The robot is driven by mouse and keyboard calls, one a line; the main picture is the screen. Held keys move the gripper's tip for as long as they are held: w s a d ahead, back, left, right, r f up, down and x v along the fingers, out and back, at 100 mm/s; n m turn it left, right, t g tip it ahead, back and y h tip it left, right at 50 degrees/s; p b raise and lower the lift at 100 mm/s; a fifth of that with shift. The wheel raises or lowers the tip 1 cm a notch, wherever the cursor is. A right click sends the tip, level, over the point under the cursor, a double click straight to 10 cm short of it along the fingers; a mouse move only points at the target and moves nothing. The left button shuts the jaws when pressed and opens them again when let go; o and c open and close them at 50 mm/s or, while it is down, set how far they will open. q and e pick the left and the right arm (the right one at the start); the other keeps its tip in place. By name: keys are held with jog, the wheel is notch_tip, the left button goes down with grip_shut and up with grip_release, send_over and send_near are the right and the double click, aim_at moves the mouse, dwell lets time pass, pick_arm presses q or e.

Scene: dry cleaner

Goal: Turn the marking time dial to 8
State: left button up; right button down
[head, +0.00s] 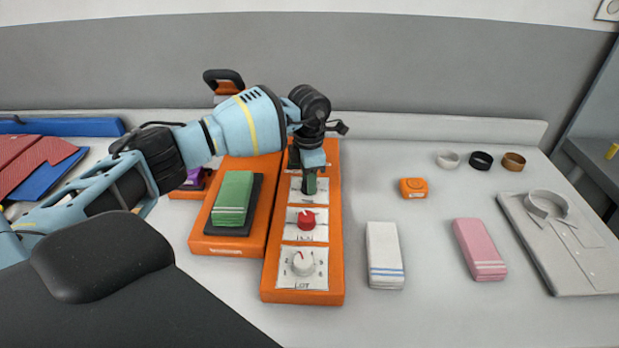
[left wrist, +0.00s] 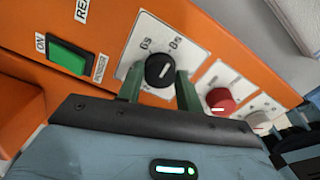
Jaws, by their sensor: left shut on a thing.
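The orange control panel (head: 270,270) stands on the counter. In the left wrist view, the black dial (left wrist: 160,70) sits on a white plate with seconds marks; its white pointer line slants. My left gripper (head: 309,186) comes down over the far part of the panel. In the left wrist view, its green fingers (left wrist: 157,86) stand on either side of the black dial, shut on it. In the head view the gripper hides this dial. A red dial (head: 306,220) and a white dial (head: 303,263) sit nearer on the panel. My right gripper is not in view.
A green switch (left wrist: 69,56) is beside the black dial. A green folded cloth (head: 233,198) rests left of the panel. A white cloth (head: 384,254), a pink cloth (head: 480,248), an orange tape measure (head: 413,187) and a grey shirt (head: 560,245) lie to the right.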

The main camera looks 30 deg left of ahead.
pick_arm(q)
jog(key=shift+m, duration=0.3)
jog(key=o, duration=1)
jog(key=shift+r, duration=3.9)
